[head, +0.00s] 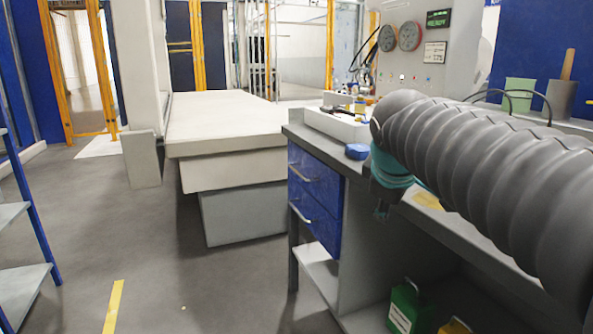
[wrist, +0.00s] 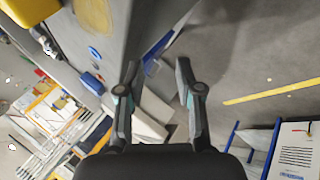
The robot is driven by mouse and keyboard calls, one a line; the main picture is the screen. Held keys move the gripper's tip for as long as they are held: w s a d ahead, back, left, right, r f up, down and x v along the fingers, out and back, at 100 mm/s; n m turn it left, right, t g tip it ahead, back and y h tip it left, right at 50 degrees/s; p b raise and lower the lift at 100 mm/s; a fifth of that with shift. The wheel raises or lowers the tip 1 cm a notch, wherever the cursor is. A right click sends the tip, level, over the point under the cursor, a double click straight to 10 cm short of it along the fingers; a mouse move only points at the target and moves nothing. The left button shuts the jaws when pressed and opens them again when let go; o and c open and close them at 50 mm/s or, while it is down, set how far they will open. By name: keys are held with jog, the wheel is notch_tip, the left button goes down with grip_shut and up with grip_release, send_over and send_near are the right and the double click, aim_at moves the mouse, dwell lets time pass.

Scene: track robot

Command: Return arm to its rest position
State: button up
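My arm (head: 480,170), in a grey ribbed sleeve, reaches across the right of the head view over the workbench. Its teal wrist part (head: 392,172) shows beside the bench's front edge, and most of my gripper is hidden there. In the wrist view my gripper (wrist: 159,72) has its two fingers spread apart. Nothing is held between them; floor and bench parts show behind.
The workbench has blue drawers (head: 315,195), with a white tray (head: 338,124) and a small blue object (head: 357,151) on top. A green box (head: 408,306) stands beneath. A large pale table (head: 225,125) stands behind. Floor at left is open beside a shelf (head: 22,285).

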jog(key=s+f+m+g+y, duration=0.1)
jog(key=s+f+m+y, duration=0.1)
jog(key=s+f+m, duration=0.8)
jog(key=s+f, duration=0.7)
jog(key=s, duration=0.3)
jog(key=shift+s+a+f+m+g, duration=0.15)
jog(key=shift+s+f+m+g, duration=0.15)
jog(key=shift+s+f+g, duration=0.1)
jog(key=shift+s, duration=0.1)
